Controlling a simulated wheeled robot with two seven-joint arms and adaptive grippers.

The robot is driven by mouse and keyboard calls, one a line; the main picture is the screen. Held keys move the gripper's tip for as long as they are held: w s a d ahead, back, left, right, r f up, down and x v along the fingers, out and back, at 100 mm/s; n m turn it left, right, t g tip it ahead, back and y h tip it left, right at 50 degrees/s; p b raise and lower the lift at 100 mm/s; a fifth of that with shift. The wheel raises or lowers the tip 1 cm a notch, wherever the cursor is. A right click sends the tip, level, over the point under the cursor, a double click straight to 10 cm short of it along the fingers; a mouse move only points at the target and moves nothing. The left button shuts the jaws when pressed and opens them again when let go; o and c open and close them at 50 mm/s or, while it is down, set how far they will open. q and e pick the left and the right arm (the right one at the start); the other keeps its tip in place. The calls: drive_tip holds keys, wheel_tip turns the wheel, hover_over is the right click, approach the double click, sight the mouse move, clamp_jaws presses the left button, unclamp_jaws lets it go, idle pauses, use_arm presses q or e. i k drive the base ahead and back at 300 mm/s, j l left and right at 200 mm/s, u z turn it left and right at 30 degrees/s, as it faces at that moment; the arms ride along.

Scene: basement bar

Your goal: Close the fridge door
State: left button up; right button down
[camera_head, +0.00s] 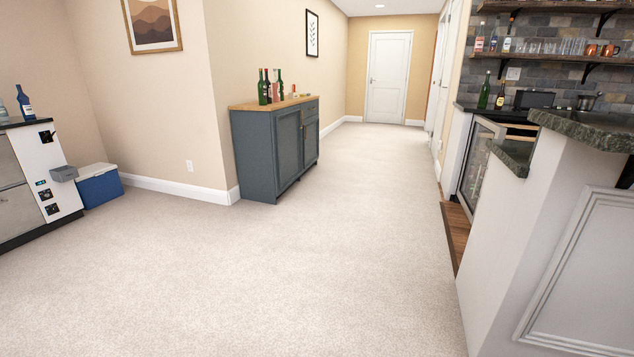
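An under-counter fridge (483,162) with a glass front and a silver frame stands behind the bar on the right side of the head view. It is far off and partly hidden by the bar counter. Neither of my grippers is in view.
The bar (520,230) with dark stone tops blocks the right side. A wood floor strip (456,232) lies before the fridge. A blue-grey cabinet (270,150) with bottles stands left of centre; a blue cooler (99,187) sits farther left. The carpet (300,270) between is clear.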

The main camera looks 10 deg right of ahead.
sight(499, 132)
drive_tip(key=i+z, duration=0.7)
drive_tip(key=i, duration=0.15)
drive_tip(key=i+j+z, duration=0.15)
drive_tip(key=i+z, duration=0.15)
drive_tip(key=i, duration=1.3)
drive_tip(key=i+z, duration=0.35)
drive_tip(key=i+j+z, duration=0.1)
drive_tip(key=i+z, duration=0.25)
drive_tip(key=i, duration=0.2)
drive_tip(key=i+j+z, duration=0.25)
drive_tip(key=i+z, duration=0.15)
